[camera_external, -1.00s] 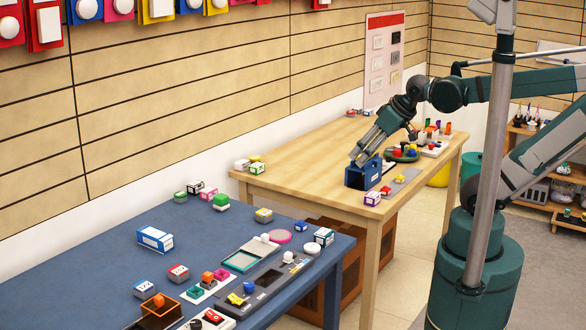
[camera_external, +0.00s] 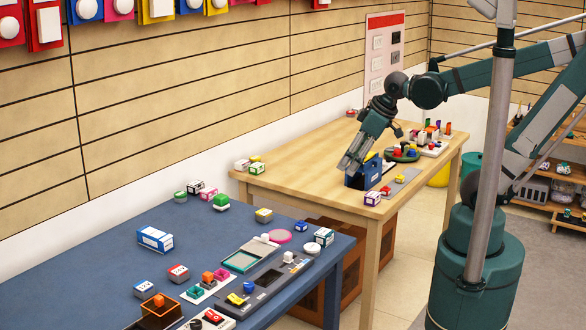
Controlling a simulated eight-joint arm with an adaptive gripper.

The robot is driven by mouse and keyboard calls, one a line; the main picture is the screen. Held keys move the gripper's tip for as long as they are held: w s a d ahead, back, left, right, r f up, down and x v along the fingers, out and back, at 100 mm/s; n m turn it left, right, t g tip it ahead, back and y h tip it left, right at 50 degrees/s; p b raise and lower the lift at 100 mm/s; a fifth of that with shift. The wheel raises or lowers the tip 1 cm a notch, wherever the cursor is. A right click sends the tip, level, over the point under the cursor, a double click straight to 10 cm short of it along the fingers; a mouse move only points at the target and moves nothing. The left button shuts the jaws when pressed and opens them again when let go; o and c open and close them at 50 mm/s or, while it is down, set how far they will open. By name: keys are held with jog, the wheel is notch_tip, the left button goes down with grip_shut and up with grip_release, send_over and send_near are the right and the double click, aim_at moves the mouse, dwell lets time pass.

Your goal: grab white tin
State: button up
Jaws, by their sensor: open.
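A small round white object (camera_external: 312,249), which looks like a low white tin, stands at the right side of the blue table (camera_external: 100,262). It is too small to make out details. My gripper (camera_external: 350,165) is open, with its fingers pointing down and left over the wooden table (camera_external: 300,165). It is beside the upper left of a dark blue caddy (camera_external: 365,178) in this view, and I cannot tell whether they touch. My gripper is apart from the white tin, behind and above it in the picture.
A white and purple box (camera_external: 372,198) sits at the wooden table's front edge. A pink disc (camera_external: 279,237), a white box with dark marks (camera_external: 324,237) and a long dark tray (camera_external: 268,282) stand near the white tin. The blue table's left part is mostly clear.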

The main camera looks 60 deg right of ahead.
jog(key=w+a+f+n+g+p, duration=0.1)
jog(key=a+f+n+g, duration=0.1)
jog(key=a+f+n, duration=0.3)
jog(key=w+a+f+n+g+p, duration=0.1)
jog(key=w+a+n+p, duration=0.15)
jog(key=a, duration=0.45)
jog(key=n+g+p, duration=0.2)
jog(key=n+g, duration=0.1)
jog(key=n, duration=0.5)
send_over(312, 246)
jog(key=shift+h, duration=0.3)
notch_tip(312, 246, down, 7)
jog(key=shift+f, duration=0.1)
jog(key=shift+s+a+f, duration=0.15)
jog(key=shift+f+b, duration=0.5)
jog(key=shift+f, duration=0.8)
jog(key=shift+f, duration=0.15)
jog(key=shift+f+b, duration=0.75)
jog(key=shift+f, duration=1.7)
jog(key=c, duration=1)
